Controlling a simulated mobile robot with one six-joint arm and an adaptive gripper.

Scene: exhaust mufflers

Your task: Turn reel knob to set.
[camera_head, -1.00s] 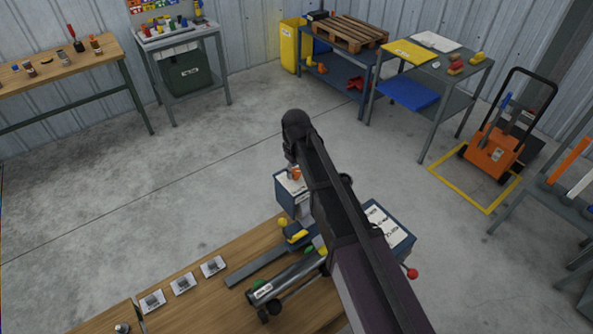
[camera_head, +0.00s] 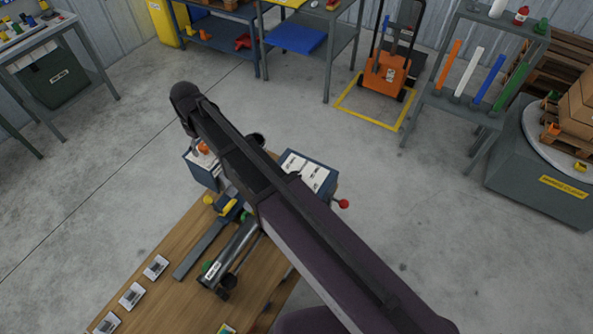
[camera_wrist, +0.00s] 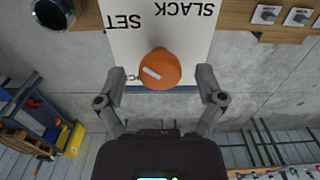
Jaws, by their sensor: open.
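The reel knob (camera_wrist: 160,69) is a round orange knob with a white bar mark on its left half, slanting left and slightly up in the wrist view. It sits at the white label panel (camera_wrist: 155,32), whose words SET and SLACK appear upside down above it, SET upper left and SLACK upper right. My gripper (camera_wrist: 161,75) is open, one finger on each side of the knob, with gaps showing. The orange knob also shows small in the head view (camera_head: 203,147), on a blue box. My arm hides most of my gripper there.
A wooden bench (camera_head: 160,262) carries a metal muffler tube (camera_head: 233,252) and several small cards. A blue box with white labels (camera_head: 306,173) and a red ball lever (camera_head: 342,204) stand right of my arm. Open concrete floor surrounds the bench.

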